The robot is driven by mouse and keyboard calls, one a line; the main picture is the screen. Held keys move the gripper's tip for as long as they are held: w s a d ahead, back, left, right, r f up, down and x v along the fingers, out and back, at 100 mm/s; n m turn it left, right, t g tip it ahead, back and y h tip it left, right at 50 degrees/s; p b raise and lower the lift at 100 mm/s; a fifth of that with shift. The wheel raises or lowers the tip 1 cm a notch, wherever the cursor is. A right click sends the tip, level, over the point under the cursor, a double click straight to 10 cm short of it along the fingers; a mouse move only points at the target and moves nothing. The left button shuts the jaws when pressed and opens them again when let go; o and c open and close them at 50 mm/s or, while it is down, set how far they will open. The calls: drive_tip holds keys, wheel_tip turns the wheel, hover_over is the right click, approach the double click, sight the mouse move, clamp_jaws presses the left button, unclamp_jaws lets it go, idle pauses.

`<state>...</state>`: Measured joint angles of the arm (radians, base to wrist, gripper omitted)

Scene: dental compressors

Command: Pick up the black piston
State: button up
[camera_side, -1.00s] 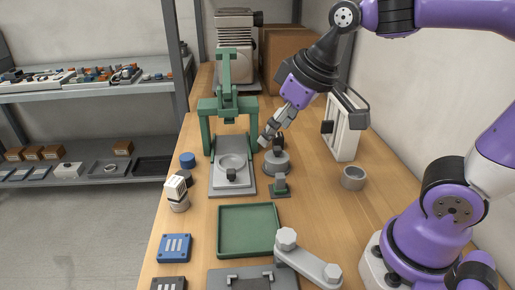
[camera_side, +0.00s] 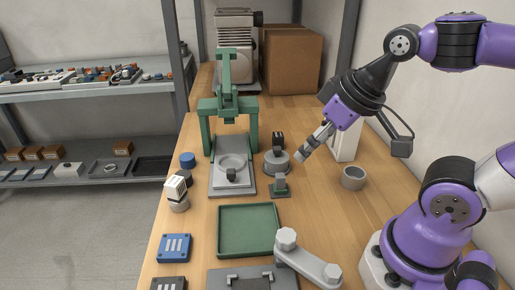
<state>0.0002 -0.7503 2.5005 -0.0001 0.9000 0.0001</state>
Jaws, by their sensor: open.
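A small black part (camera_side: 278,139), which looks like the black piston, stands upright on a grey round base (camera_side: 277,163) on the wooden table, right of the green press. My gripper (camera_side: 301,156) is to the right of the black part, above the table and tilted down to the left. It is open and holds nothing that I can see. The black part is in full view and apart from the fingers. Another small dark piece (camera_side: 231,174) is at the front of the grey press plate (camera_side: 231,187).
The green press (camera_side: 227,105) stands left of the black part. A small green stand (camera_side: 280,187) is just in front of the grey base. A green tray (camera_side: 247,230) lies nearer the camera. A grey ring (camera_side: 353,178) and a white panel (camera_side: 346,139) are to the right.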

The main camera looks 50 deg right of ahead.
idle(0.3)
drive_tip(key=shift+c, duration=0.6)
drive_tip(key=n+y, duration=0.2)
drive_tip(key=n, duration=0.3)
hover_over(184, 174)
drive_tip(key=s+d, duration=0.1)
drive_tip(key=s, duration=0.2)
wheel_tip(184, 174, down, 11)
drive_tip(key=shift+d+f, duration=0.15)
drive_tip(key=x, duration=0.6)
drive_tip(key=shift+s+f, duration=0.1)
drive_tip(key=shift+s, duration=0.05)
drive_tip(key=c, duration=0.9)
